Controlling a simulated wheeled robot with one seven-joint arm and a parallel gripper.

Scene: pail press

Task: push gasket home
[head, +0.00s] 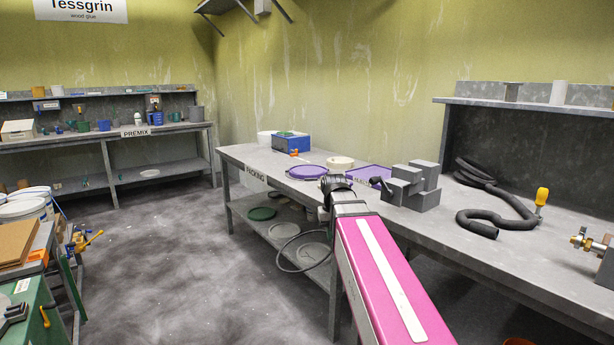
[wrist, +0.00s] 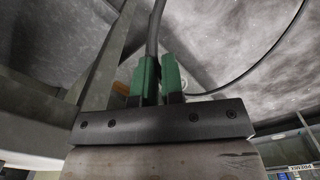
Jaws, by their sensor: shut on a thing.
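The gasket looks like a thin black loop (head: 284,257). It hangs beside the front edge of the bench, by the lower shelf, in the head view. In the wrist view a black strand (wrist: 154,32) runs up from between the green fingers of my gripper (wrist: 159,74), which are shut on it. A thin black curve at the right there looks like the loop's far side. My own arm hides the gripper in the head view. A round purple lid (head: 307,172) lies on the bench. I cannot tell which part the gasket fits.
The packing bench (head: 262,161) carries a blue box (head: 291,144), a pale ring (head: 340,162), a purple tray (head: 371,173), grey blocks (head: 427,198), a black hose (head: 483,227) and a yellow-handled tool (head: 541,197). A green disc (head: 262,213) lies on its lower shelf. The floor at left is open.

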